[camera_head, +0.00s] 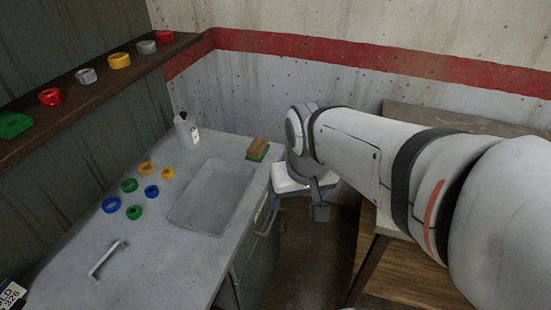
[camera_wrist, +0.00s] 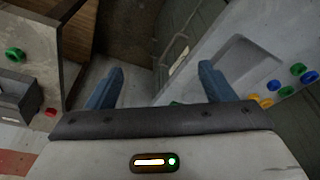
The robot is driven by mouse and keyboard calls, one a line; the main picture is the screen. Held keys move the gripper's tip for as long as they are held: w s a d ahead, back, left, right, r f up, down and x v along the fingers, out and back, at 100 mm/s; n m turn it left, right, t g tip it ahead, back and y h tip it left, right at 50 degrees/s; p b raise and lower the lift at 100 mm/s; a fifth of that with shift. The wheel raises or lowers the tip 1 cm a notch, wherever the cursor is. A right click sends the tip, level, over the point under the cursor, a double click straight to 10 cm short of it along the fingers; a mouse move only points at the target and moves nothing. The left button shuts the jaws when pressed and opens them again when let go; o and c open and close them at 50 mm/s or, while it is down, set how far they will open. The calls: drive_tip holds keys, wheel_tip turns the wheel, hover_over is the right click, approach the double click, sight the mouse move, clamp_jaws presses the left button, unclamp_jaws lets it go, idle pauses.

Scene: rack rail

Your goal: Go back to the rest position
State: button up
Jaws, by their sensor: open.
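My gripper (camera_wrist: 160,85) shows in the wrist view with its two blue fingers wide apart and nothing held between them. In the head view my gripper (camera_head: 297,184) hangs at the end of my white arm, just off the right edge of the grey counter (camera_head: 70,235). Its fingers are mostly hidden there behind the wrist. A brown block with a green base (camera_head: 257,149) lies on the counter close to its left. In the wrist view a small green patch shows by the gripper's edge; I cannot tell what it is.
Several coloured rings (camera_head: 129,185) lie left of the sunken basin (camera_head: 212,197). A white bottle (camera_head: 187,130) stands at the back, and a grey handle (camera_head: 107,260) lies in front. A shelf (camera_head: 38,128) with coloured rolls runs along the left wall. A wooden table (camera_head: 395,112) stands right.

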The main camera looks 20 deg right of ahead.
drive_tip(key=shift+s+a+f+n, duration=0.15)
drive_tip(key=shift+s+f, duration=0.1)
drive_tip(key=shift+s, duration=0.4)
drive_tip(key=shift+s+a+f+n, duration=0.1)
drive_tip(key=shift+s+f+n, duration=0.1)
drive_tip(key=shift+s, duration=0.45)
idle(0.4)
